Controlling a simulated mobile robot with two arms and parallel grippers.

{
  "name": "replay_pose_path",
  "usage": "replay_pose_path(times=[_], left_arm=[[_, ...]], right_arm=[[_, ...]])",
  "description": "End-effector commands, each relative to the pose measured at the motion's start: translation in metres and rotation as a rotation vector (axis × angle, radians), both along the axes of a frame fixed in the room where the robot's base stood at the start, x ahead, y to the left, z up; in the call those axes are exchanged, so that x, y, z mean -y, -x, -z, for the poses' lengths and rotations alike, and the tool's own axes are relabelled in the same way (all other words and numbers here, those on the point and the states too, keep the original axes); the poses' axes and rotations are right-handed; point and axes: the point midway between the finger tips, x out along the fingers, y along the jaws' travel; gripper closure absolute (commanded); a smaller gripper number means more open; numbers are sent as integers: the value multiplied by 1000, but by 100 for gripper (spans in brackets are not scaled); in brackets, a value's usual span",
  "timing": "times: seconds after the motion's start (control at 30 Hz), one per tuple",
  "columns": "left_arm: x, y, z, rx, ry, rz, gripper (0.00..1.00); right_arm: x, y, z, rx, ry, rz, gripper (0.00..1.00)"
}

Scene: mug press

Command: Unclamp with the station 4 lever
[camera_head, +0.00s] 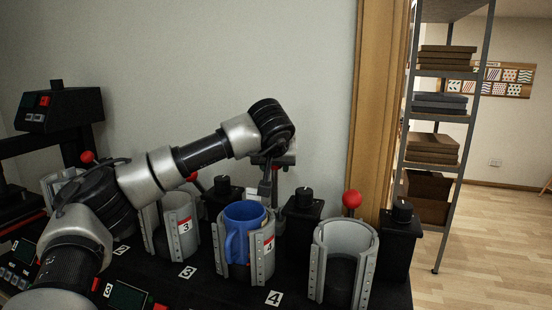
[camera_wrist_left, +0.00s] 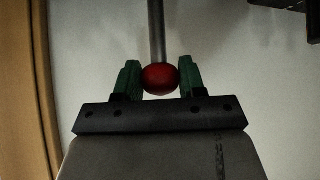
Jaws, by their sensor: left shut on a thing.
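The station 4 holder (camera_head: 262,262) is a grey split cup with a red-edged 4 label, and a blue mug (camera_head: 237,246) stands in it. My left gripper (camera_head: 272,165) is behind and above this mug, at the station 4 lever. In the left wrist view the lever's red ball knob (camera_wrist_left: 160,79) sits between the green fingers of my left gripper (camera_wrist_left: 161,82), with the grey lever rod (camera_wrist_left: 156,30) running up from it. The gripper is shut on the knob. My right gripper is not in view.
The station 3 holder (camera_head: 172,228) stands to the left, and another grey holder (camera_head: 342,262) with a red lever knob (camera_head: 352,198) to the right. Black clamp posts (camera_head: 301,224) stand behind the holders. A wall is close behind; a shelf rack (camera_head: 440,115) stands at right.

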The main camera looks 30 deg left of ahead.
Motion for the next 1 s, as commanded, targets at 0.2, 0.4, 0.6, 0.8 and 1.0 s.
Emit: replay_pose_path(times=[0.2,0.4,0.6,0.8,1.0], left_arm=[[2,11,1,-3,1,1,71],[2,11,0,-3,1,-1,71],[3,13,1,-2,0,-1,71],[5,24,4,-3,1,0,71],[8,34,5,-3,0,0,71]], right_arm=[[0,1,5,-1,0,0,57],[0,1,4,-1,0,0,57],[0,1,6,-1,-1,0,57],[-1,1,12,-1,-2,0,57],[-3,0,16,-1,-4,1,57]])
